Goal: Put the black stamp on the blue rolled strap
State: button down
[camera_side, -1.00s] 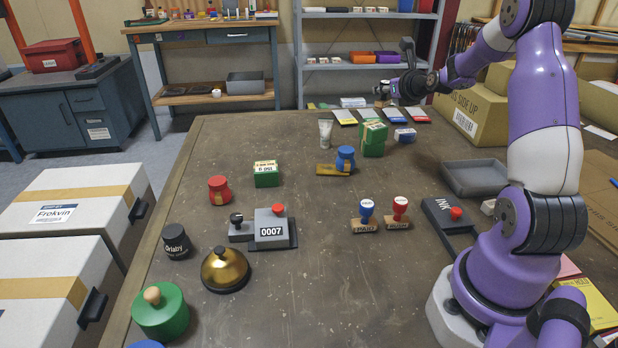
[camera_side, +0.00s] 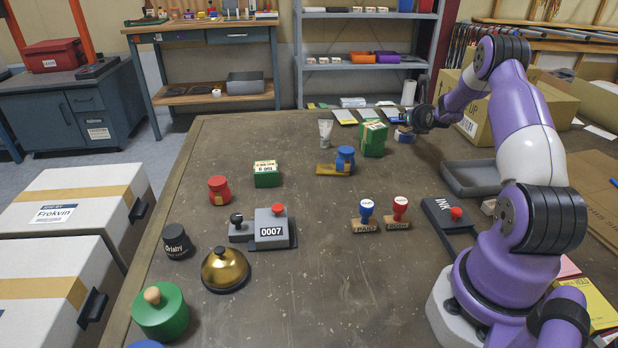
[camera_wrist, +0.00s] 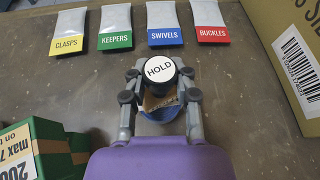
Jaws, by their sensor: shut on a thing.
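The blue rolled strap (camera_wrist: 163,114) shows just below and around that base. In the side view the strap (camera_side: 402,138) is mostly behind and under my gripper. The stamp looks upright over the strap. I cannot tell whether it touches it.
A green box (camera_side: 373,139) stands close to the left of my gripper. Labelled bags (camera_wrist: 165,37) lie beyond the strap. A cardboard box (camera_wrist: 297,55) is to the right. A grey tray (camera_side: 471,180) lies nearer. Other stamps (camera_side: 366,216) stand mid-table.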

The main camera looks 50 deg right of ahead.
jog(key=c, duration=0.7)
grip_release()
jog(key=shift+f, duration=0.1)
jog(key=shift+o, duration=0.2)
